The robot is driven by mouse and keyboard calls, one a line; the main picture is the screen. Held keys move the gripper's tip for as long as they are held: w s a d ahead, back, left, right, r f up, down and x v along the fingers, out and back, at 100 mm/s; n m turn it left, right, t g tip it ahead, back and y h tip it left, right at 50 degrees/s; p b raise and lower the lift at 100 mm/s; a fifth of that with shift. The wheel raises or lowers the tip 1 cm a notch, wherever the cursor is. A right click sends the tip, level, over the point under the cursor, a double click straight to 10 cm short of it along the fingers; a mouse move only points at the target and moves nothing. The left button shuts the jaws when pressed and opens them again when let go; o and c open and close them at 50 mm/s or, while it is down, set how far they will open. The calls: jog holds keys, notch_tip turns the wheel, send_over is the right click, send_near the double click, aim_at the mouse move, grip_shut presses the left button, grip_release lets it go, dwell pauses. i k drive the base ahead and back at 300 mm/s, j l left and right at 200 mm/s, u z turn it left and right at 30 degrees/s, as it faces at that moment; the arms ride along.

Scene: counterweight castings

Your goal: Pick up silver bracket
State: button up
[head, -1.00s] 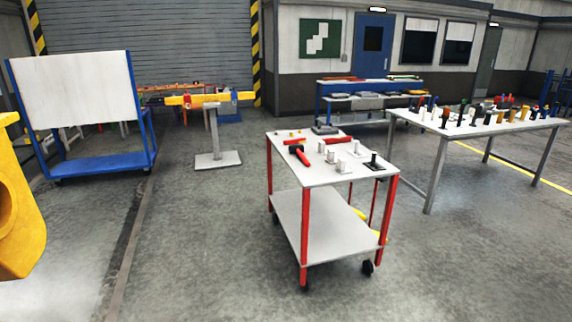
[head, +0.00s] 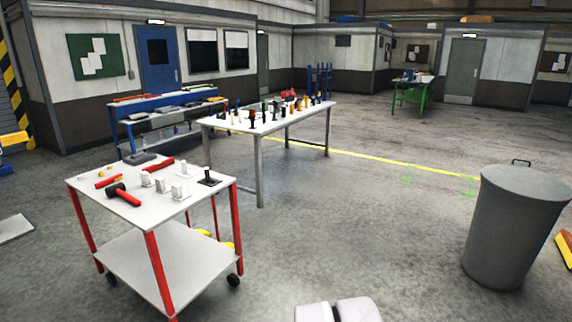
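Several small silver-white brackets stand on the white top of a red-legged cart (head: 85,184) at the left of the head view. One bracket (head: 146,180) is near the hammer, another (head: 160,186) is just right of it, and one (head: 177,193) is nearer the front edge. A further pale piece (head: 184,169) stands behind them. They are too small to tell their exact shapes apart. My gripper is not in view. Pale rounded parts at the bottom edge seem to be part of my arm.
On the cart also lie a black-headed red hammer (head: 122,195), a red tool (head: 159,164) and a black upright piece (head: 209,178). A long table (head: 215,122) with many small items stands behind. A grey bin (head: 512,225) is at right. The middle floor is clear.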

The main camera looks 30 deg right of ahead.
aim_at(185, 173)
jog(key=z, duration=0.15)
jog(key=i+l+u, duration=0.35)
jog(key=i+l, duration=0.9)
jog(key=i, duration=0.65)
jog(key=i+l+u, duration=0.35)
jog(key=i+l, duration=1.35)
